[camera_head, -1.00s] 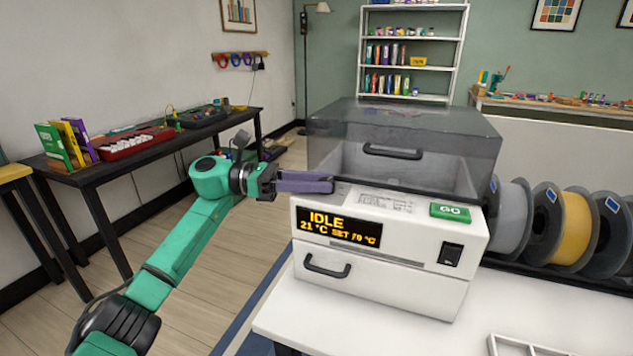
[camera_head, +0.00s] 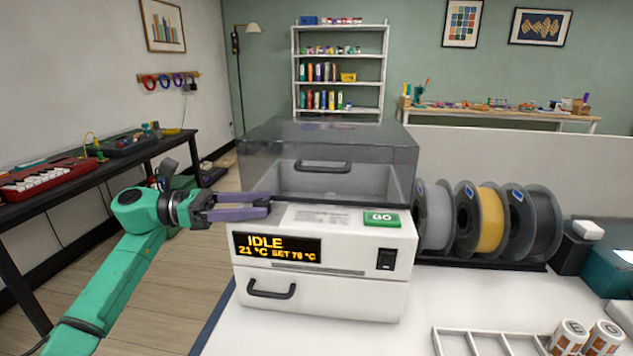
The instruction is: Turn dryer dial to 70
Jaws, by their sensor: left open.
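The filament dryer (camera_head: 330,285) is a white box with a smoky clear lid (camera_head: 330,150), standing on the white table. Its amber display (camera_head: 277,248) reads IDLE, 21 °C and SET 70 °C, the last digit slightly blurred. A green GO button (camera_head: 381,219) and a black rocker switch (camera_head: 386,259) are on its right side. My left gripper (camera_head: 268,205) is open, its purple fingers over the top left front edge of the dryer, above the display. I see no dial; the fingers cover part of that corner. My right gripper is out of view.
Filament spools (camera_head: 490,218) stand in a row right of the dryer. A white divided tray (camera_head: 478,341) and two labelled canisters (camera_head: 570,338) are at the front right. A black side table (camera_head: 60,205) is at the left. The white tabletop (camera_head: 375,335) before the dryer is clear.

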